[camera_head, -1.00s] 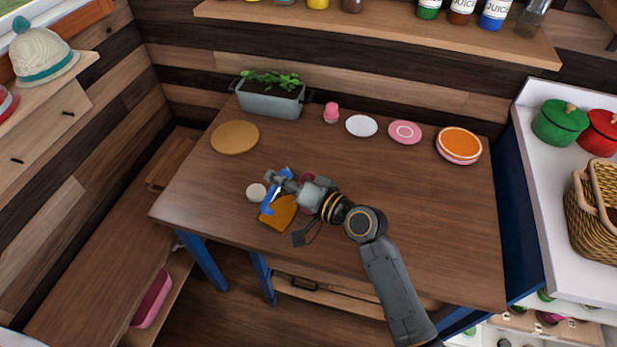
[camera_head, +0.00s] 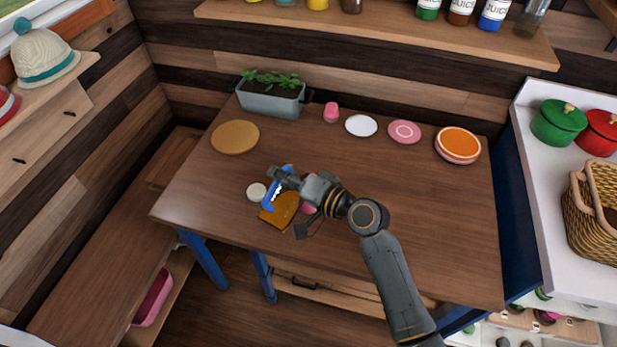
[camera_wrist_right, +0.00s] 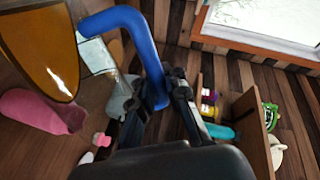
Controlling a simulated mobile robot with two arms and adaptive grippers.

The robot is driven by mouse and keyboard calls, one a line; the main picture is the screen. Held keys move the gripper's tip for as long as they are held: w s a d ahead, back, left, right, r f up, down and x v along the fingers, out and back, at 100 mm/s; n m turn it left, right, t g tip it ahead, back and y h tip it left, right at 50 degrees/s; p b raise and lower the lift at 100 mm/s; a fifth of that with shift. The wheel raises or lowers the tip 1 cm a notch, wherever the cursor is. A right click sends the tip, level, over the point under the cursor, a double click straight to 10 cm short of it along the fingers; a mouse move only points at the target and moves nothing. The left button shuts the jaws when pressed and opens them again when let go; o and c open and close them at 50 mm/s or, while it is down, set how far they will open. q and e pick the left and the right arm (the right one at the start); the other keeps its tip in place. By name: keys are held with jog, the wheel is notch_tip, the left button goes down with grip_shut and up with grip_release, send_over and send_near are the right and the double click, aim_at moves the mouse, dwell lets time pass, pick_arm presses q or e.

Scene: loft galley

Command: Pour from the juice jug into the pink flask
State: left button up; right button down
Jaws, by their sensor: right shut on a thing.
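The juice jug (camera_head: 283,208) is see-through, with amber juice and a blue handle (camera_head: 271,194). It is over the left front part of the table and looks tilted. My right gripper (camera_head: 277,177) is shut on the handle, which shows large in the right wrist view (camera_wrist_right: 143,38) beside the amber jug body (camera_wrist_right: 40,40). The pink flask (camera_head: 308,208) shows only in part below my right wrist. In the wrist view it (camera_wrist_right: 33,110) lies just below the jug body. Whether jug and flask touch is hidden. My left gripper is out of view.
A white round thing (camera_head: 256,192) lies left of the jug. A round tan board (camera_head: 235,137), planter (camera_head: 270,98), small pink object (camera_head: 331,112) and several plates (camera_head: 361,126) line the back of the table (camera_head: 430,220). The table's right part is clear.

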jog(key=shift+w+d+r+m+p, duration=0.3)
jog(key=shift+w+r+m+p, duration=0.2)
jog(key=shift+w+r+p, duration=0.1)
dwell(1.0)
jog(key=shift+w+d+r+m+g+p, duration=0.3)
jog(key=shift+w+d+m+p, duration=0.15)
jog(key=shift+w, duration=0.3)
jog(key=shift+w+d+r+m+g+p, duration=0.2)
jog(key=shift+w+d+r+m+p, duration=0.15)
jog(key=shift+w+d+m, duration=0.25)
dwell(5.0)
